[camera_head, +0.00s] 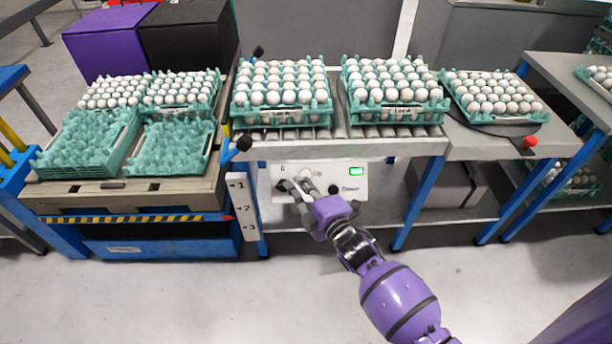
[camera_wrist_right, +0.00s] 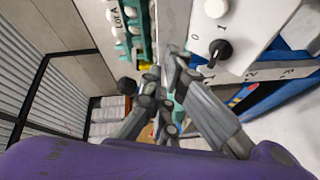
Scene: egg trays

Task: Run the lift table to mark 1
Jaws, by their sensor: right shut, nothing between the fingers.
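The lift table (camera_head: 160,247) stands at the left with a striped edge and carries a pallet of egg trays. Its white scale plate (camera_head: 240,190) shows marks 1, 2 and 3 from top down. The red pointer (camera_head: 228,217) is below mark 1, around mark 2 or slightly under. A white control panel (camera_head: 345,186) hangs under the roller conveyor. My right gripper (camera_head: 296,184) is shut and empty in front of its left part, hiding some of it. In the wrist view the gripper (camera_wrist_right: 166,74) is beside a black rotary knob (camera_wrist_right: 219,48) marked 0 and 1, apparently apart from it.
Full egg trays (camera_head: 282,97) stand on the roller conveyor (camera_head: 330,146). Another egg tray (camera_head: 493,114) is at the right near a red button (camera_head: 530,142). Empty green trays (camera_head: 172,150) lie on the pallet. Blue legs flank the panel.

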